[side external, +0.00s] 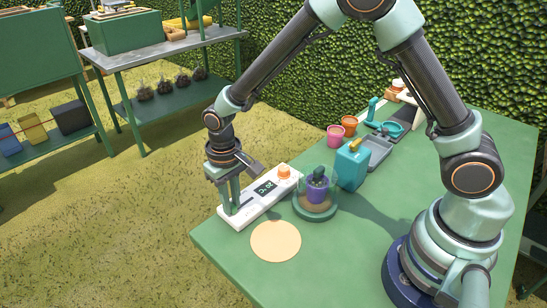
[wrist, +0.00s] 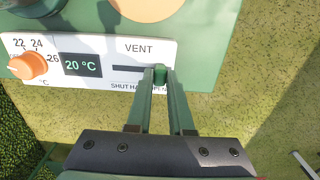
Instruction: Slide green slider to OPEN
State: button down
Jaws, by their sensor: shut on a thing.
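The green slider (wrist: 160,74) sits between the fingertips of my gripper (wrist: 160,80) in the wrist view. My gripper is shut on it. The slider is at the right part of the dark slot (wrist: 126,68) under the word VENT, above the partly covered OPEN label (wrist: 159,88). The SHUT label is at the slot's left, and my finger covers part of the middle label. The white control panel (wrist: 95,60) bears the slot. In the side view my gripper (side external: 229,208) reaches down to the left end of the panel (side external: 257,204), and the slider is hidden there.
The panel has an orange knob (wrist: 27,65) and a 20 °C display (wrist: 81,65). Beside it on the green table (side external: 345,270) are a potted plant in a clear dome (side external: 317,190), a round tan disc (side external: 276,241) and a teal container (side external: 351,168). The table edge is close to my gripper.

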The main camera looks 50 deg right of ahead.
jog(key=c, duration=0.8)
grip_release()
jog(key=shift+a, duration=0.2)
jog(key=shift+r, duration=0.1)
notch_tip(320, 180, up, 12)
jog(key=s+d+r+t, duration=0.2)
jog(key=s+d+r, duration=0.2)
jog(key=s+d, duration=0.2)
jog(key=s+d+r+t, duration=0.3)
jog(key=s+d+r, duration=0.2)
jog(key=d, duration=0.4)
jog(key=shift+s+d+r+t, duration=0.25)
jog(key=shift+s+t, duration=0.05)
jog(key=shift+s, duration=0.05)
